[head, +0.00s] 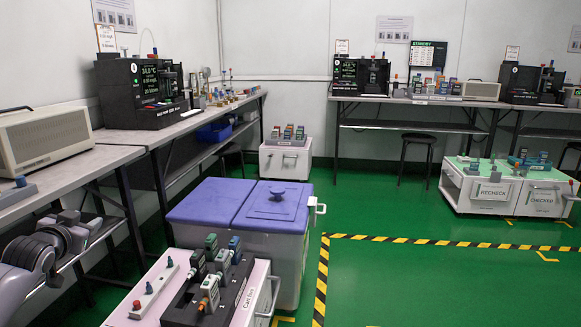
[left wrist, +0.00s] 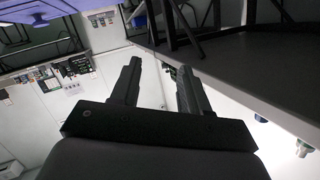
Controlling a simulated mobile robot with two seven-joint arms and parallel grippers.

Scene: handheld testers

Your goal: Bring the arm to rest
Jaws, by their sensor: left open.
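My left arm (head: 45,256) comes in at the lower left of the head view, folded beside the left bench. Its gripper fingers cannot be made out clearly there. In the left wrist view my left gripper (left wrist: 159,67) shows two dark fingers spread apart with nothing between them. That view is tilted strangely, with a dark bench surface (left wrist: 262,75) close on the right. My right gripper does not show in either view.
A cart (head: 256,308) with several handheld testers stands in front, beside a grey bin with purple lids (head: 212,199). The left bench (head: 70,180) carries a beige unit (head: 45,136) and a black test station (head: 140,90). Green floor (head: 420,280) is open at right.

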